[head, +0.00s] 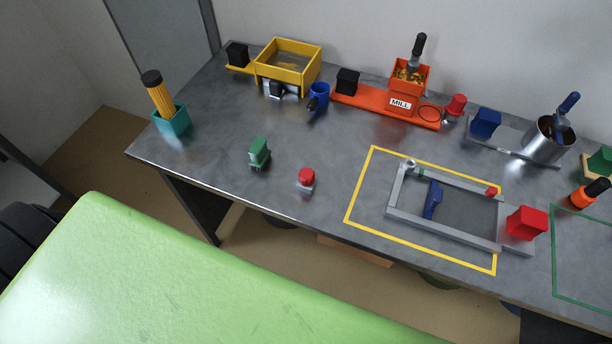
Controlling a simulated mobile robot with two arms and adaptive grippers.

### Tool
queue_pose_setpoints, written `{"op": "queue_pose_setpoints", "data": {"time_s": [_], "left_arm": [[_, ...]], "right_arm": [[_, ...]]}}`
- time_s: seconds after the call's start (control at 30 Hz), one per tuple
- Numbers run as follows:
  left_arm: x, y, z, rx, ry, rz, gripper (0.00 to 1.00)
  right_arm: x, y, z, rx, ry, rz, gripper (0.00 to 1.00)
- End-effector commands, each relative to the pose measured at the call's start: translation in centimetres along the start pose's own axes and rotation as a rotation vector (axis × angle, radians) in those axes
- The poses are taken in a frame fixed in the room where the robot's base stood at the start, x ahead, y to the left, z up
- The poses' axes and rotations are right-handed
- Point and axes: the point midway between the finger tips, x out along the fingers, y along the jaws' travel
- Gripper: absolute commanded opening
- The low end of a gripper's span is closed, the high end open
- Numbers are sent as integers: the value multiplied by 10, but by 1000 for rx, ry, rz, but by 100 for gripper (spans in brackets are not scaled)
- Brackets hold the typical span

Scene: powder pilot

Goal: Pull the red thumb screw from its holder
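A small red thumb screw (306,174) stands upright with its round head up in a small light grey holder (306,187). The holder sits near the front edge of the grey table (225,150), left of the yellow taped outline. The screw's shaft is hidden in the holder. Neither of my grippers shows in the head view, and nothing touches the screw.
A green block (259,153) stands left of the holder. A grey frame (446,231) with a red block (527,222) lies right. Behind are a blue cup (319,93) and the orange mill (408,101). The table around the holder is clear.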

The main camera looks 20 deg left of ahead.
Motion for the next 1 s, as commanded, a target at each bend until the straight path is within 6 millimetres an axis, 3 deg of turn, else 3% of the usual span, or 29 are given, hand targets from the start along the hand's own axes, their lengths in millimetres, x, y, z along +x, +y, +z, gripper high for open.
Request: {"op": "queue_pose_setpoints", "data": {"time_s": [1.0], "left_arm": [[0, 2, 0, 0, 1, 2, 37]], "right_arm": [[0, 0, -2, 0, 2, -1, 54]]}}
